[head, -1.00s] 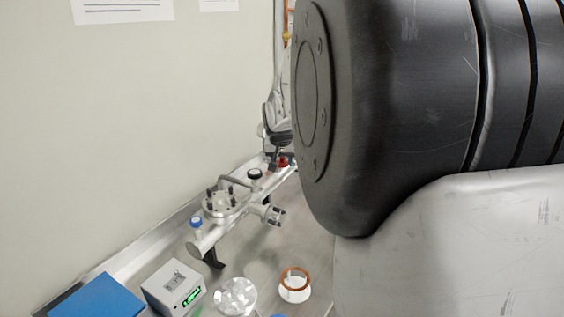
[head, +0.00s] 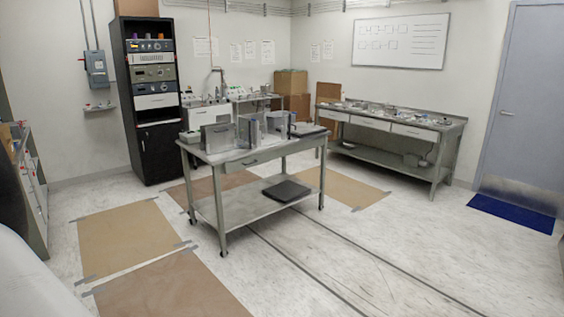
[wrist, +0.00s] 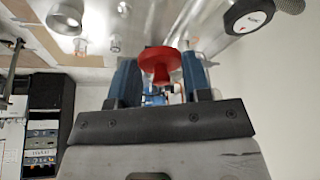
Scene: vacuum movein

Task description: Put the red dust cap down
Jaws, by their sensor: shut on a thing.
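The red dust cap (wrist: 160,62) is between the two blue fingers of my gripper (wrist: 160,70) in the wrist view. It shows as a round red disc with a narrower stem. My gripper is shut on it. A steel work surface (wrist: 195,15) lies beyond the fingers in that view. I cannot tell how far the cap is from it. Neither the cap nor my gripper shows in the head view.
The head view shows a wheeled table (head: 285,155), a back bench (head: 400,130), a black rack (head: 150,95) and open floor.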

